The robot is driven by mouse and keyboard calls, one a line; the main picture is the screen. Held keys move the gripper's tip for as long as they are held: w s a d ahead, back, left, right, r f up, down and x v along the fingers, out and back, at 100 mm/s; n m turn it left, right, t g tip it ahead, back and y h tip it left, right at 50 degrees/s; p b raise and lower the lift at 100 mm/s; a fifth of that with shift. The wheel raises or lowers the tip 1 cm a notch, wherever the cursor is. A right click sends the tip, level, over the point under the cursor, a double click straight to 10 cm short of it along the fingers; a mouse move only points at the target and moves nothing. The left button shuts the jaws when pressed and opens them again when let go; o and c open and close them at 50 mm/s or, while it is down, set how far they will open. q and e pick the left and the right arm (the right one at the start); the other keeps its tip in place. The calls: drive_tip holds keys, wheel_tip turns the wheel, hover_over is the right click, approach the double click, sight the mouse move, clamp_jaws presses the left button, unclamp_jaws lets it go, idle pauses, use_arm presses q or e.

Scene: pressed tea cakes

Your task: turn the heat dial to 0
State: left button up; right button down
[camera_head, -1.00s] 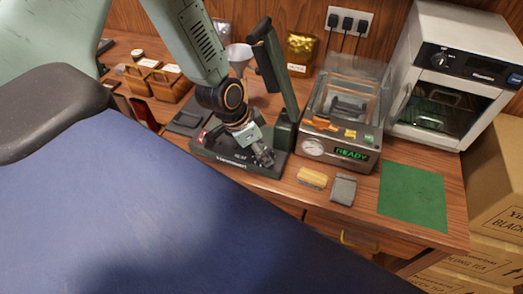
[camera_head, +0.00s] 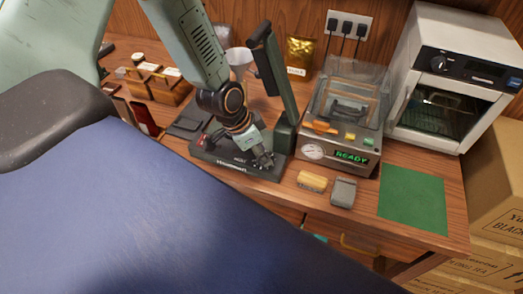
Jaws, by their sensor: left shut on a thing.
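A dark green lever sealer (camera_head: 225,163) stands on the wooden desk with its arm (camera_head: 268,72) raised. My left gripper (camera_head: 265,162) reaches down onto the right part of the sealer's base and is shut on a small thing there. That thing looks like the heat dial, but the fingers hide it, so its pointer and numbers cannot be read. A red switch (camera_head: 203,141) shows at the left of the base. My right gripper is not in view.
Right of the sealer is a clear-lidded machine (camera_head: 340,155) reading READY, then a white oven (camera_head: 470,35) with a black knob. A wooden-backed brush (camera_head: 312,181), a grey block (camera_head: 343,192) and a green mat (camera_head: 412,197) lie in front. A small teal patch shows by the drawer (camera_head: 345,242).

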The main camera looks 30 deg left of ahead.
use_arm(q)
drive_tip(key=shift+r+n+p, duration=0.1)
drive_tip(key=shift+n+p, duration=0.2)
drive_tip(key=shift+p, duration=0.5)
drive_tip(key=shift+n, duration=0.3)
drive_tip(key=o, duration=1)
drive_tip(key=shift+o, duration=0.8)
drive_tip(key=shift+s, duration=0.15)
